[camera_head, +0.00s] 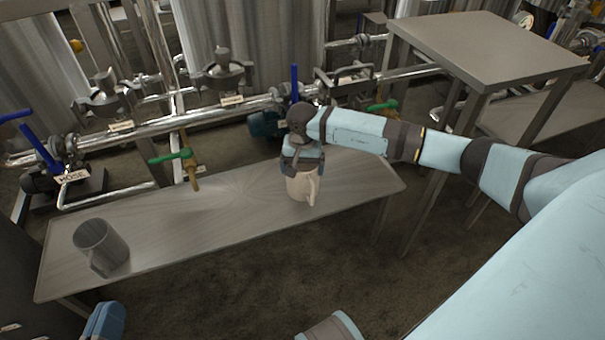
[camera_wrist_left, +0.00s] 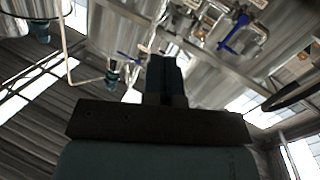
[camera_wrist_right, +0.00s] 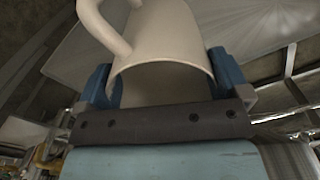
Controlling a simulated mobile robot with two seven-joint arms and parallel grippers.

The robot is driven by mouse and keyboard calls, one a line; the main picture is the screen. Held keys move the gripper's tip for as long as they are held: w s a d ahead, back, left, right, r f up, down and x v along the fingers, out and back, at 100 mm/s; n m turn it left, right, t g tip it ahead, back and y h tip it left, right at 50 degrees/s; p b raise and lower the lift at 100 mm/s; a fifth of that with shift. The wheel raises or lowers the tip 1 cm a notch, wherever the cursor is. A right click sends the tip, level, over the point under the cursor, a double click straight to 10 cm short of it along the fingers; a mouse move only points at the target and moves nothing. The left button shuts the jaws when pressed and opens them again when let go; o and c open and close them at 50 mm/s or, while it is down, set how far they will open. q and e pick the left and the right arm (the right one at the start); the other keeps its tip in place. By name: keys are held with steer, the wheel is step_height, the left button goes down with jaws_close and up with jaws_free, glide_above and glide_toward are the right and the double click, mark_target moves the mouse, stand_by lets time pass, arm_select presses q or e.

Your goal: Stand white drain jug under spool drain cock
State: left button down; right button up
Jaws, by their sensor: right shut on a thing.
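The white drain jug (camera_head: 301,187) is upright at the right part of the low bench, its handle to the right. My right gripper (camera_head: 303,158) is shut on it near the rim from above; in the right wrist view the jug (camera_wrist_right: 165,35) sits between the two blue fingers of my gripper (camera_wrist_right: 163,80). I cannot tell whether its base touches the bench. A brass drain cock (camera_head: 191,170) with a green handle hangs over the bench, left of the jug. A second green-handled cock (camera_head: 380,107) is farther right. My left gripper (camera_wrist_left: 167,80) has its fingers together, empty.
A grey metal jug (camera_head: 101,248) stands at the left end of the steel bench (camera_head: 230,232). Pipes and valves with blue levers run behind it. A higher steel table (camera_head: 490,45) is at back right. The bench between the jugs is clear.

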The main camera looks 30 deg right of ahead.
steer(key=a+r+n+p, duration=0.35)
steer(key=a+r, duration=0.25)
steer(key=r, duration=0.5)
steer(key=a+r+n+p, duration=0.2)
steer(key=a+r+n, duration=0.35)
steer(key=r, duration=0.45)
arm_select(q)
steer(key=a+r+y+p, duration=0.3)
steer(key=r+p, duration=0.9)
steer(key=p, duration=0.6)
steer(key=s+a+r+g+y+p, duration=0.2)
steer(key=s+a+g+y+p, duration=0.1)
steer(key=p, duration=1.6)
steer(key=s+a, duration=0.1)
steer(key=a, duration=0.1)
steer(key=shift+a+n+g, duration=0.3)
steer(key=shift+n, duration=0.1)
arm_select(e)
steer(key=s+r, duration=0.3)
steer(key=r, duration=0.8)
steer(key=s+r, duration=0.4)
steer(key=r, duration=0.7)
steer(key=s+r+m, duration=0.1)
steer(key=s+r, duration=0.3)
steer(key=r, duration=0.7)
steer(key=shift+a+r, duration=0.15)
steer(key=shift+a, duration=0.15)
arm_select(q)
steer(key=shift+d, duration=0.1)
